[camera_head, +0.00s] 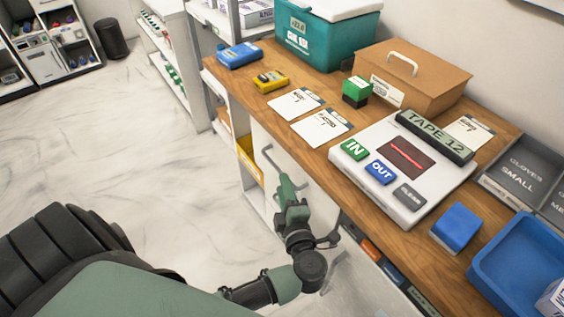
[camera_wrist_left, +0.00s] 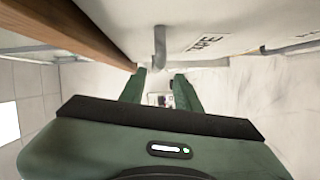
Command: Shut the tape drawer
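My left gripper (camera_head: 287,184) is beside the counter's front, near a pale front panel with a grey bar handle (camera_head: 271,157). In the left wrist view the fingers (camera_wrist_left: 160,76) are apart with nothing between them. A grey handle (camera_wrist_left: 160,45) on a pale labelled front lies just beyond the fingertips; contact cannot be told. My right gripper is not visible.
The counter (camera_head: 300,150) carries a white device (camera_head: 432,195) with IN and OUT buttons, a brown box (camera_head: 430,82), a teal box (camera_head: 325,42), a blue block (camera_head: 456,225) and a blue tray (camera_head: 520,270). The floor (camera_head: 150,150) at left is clear.

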